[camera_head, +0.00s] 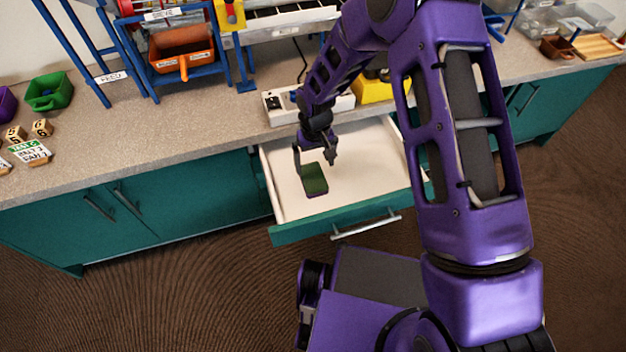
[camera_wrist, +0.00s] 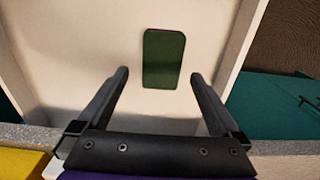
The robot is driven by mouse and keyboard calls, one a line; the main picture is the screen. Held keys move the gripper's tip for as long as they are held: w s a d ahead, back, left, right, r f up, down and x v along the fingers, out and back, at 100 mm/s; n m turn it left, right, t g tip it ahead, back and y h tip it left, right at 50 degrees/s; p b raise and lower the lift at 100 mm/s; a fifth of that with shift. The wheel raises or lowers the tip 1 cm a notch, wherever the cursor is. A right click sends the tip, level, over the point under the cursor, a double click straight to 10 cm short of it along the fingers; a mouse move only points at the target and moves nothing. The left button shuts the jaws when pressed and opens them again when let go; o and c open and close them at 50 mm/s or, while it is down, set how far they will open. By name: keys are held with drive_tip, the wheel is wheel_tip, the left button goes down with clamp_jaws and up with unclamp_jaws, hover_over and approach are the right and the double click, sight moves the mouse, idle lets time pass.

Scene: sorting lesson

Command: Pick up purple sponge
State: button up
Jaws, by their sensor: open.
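The sponge (camera_head: 314,179) lies flat in the open drawer (camera_head: 365,165), toward its left side. Its top is dark green and a thin purple edge shows below it. In the wrist view the sponge (camera_wrist: 164,58) lies on the pale drawer floor, beyond the fingertips and roughly between their lines. My gripper (camera_head: 315,157) is above the drawer, close to the sponge. In the wrist view my gripper (camera_wrist: 159,74) has its two fingers wide apart with nothing between them. How high the fingers are above the sponge is hard to tell.
The drawer's teal front (camera_head: 335,218) and pale walls surround the sponge. The rest of the drawer floor looks clear.

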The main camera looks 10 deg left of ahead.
sight(314, 179)
drive_tip(key=f, duration=0.7)
drive_tip(key=shift+s+f+b, duration=0.15)
drive_tip(key=shift+s+b, duration=0.15)
drive_tip(key=shift+b, duration=0.05)
drive_tip(key=shift+c, duration=0.2)
drive_tip(key=c, duration=1.2)
wheel_tip(314, 179, up, 10)
drive_tip(key=p, duration=0.1)
drive_tip(key=shift+c, duration=0.2)
drive_tip(key=d+r+m, duration=0.2)
drive_tip(key=d+r, duration=0.2)
drive_tip(key=d, duration=0.5)
drive_tip(key=d+r+m+p, duration=0.1)
drive_tip(key=d+r+m, duration=0.1)
drive_tip(key=d+r, duration=0.3)
drive_tip(key=d+r+m+p, duration=0.1)
drive_tip(key=d+r, duration=0.4)
drive_tip(key=d, duration=0.7)
drive_tip(key=shift+w+d+m, duration=0.3)
drive_tip(key=shift+d+m, duration=0.05)
drive_tip(key=shift+m, duration=0.35)
